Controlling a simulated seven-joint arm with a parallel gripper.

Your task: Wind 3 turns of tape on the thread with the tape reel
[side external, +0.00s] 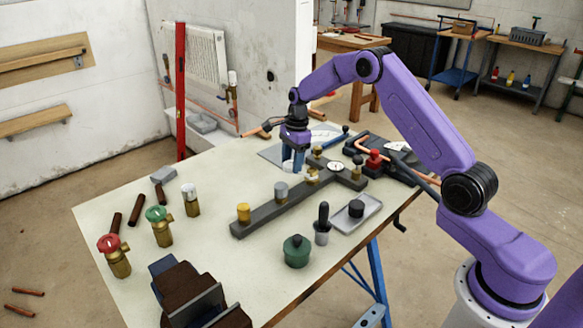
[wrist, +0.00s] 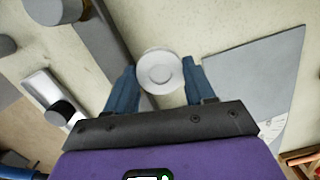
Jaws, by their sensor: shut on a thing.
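My gripper (side external: 291,162) has blue fingers pointing down over the bench, behind the dark bar. In the wrist view, its fingers (wrist: 160,80) are on either side of a round white tape reel (wrist: 160,70), shut on it. The reel also shows as a small pale shape low between the fingers in the side view (side external: 288,165). A dark bar (side external: 265,215) on the bench carries a yellow-topped piece (side external: 243,212), a grey-topped piece (side external: 281,191) and brass fittings (side external: 312,176). The reel appears apart from these. I cannot make out which part is the thread, or any tape on it.
Valves with red (side external: 117,256) and green (side external: 158,226) tops stand at the left. A green pot (side external: 296,251), a black-handled tool (side external: 323,223) and a grey tray (side external: 349,222) stand in front of the bar. A grey mat (wrist: 256,72) lies beside the gripper.

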